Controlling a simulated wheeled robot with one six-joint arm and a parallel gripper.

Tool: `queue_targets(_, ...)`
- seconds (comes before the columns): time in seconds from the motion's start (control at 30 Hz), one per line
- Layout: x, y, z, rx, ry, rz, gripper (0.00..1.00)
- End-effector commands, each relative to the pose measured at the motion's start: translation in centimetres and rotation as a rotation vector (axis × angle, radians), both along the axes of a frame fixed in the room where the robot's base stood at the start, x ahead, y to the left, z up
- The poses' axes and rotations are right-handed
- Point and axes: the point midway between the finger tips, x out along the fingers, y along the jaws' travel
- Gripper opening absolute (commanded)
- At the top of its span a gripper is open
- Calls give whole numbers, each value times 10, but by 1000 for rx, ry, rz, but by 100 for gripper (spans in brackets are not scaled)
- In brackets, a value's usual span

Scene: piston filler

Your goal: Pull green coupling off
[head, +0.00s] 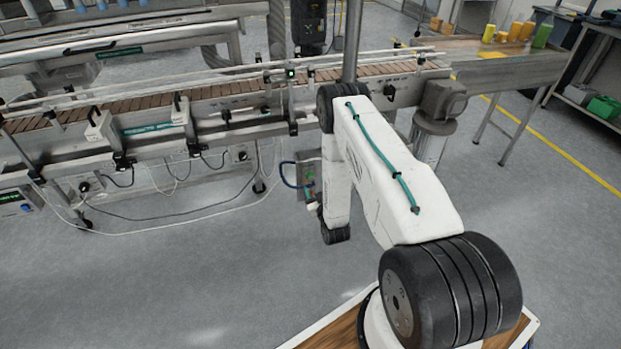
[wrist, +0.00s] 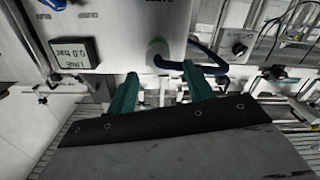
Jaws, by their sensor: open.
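My gripper (wrist: 162,76) shows in the wrist view with two teal fingers apart and nothing clearly held between them.
The grey floor (head: 180,290) in front is clear.

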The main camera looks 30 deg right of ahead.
Motion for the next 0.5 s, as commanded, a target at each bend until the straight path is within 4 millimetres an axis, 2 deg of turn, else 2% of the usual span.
queue_targets(0.07, -4, 0, -5, -4, -11, -3, 52)
queue_targets(0.17, 1, -2, -6, -8, -19, -4, 52)
queue_targets(0.5, 52, -17, -6, -7, -17, -4, 52)
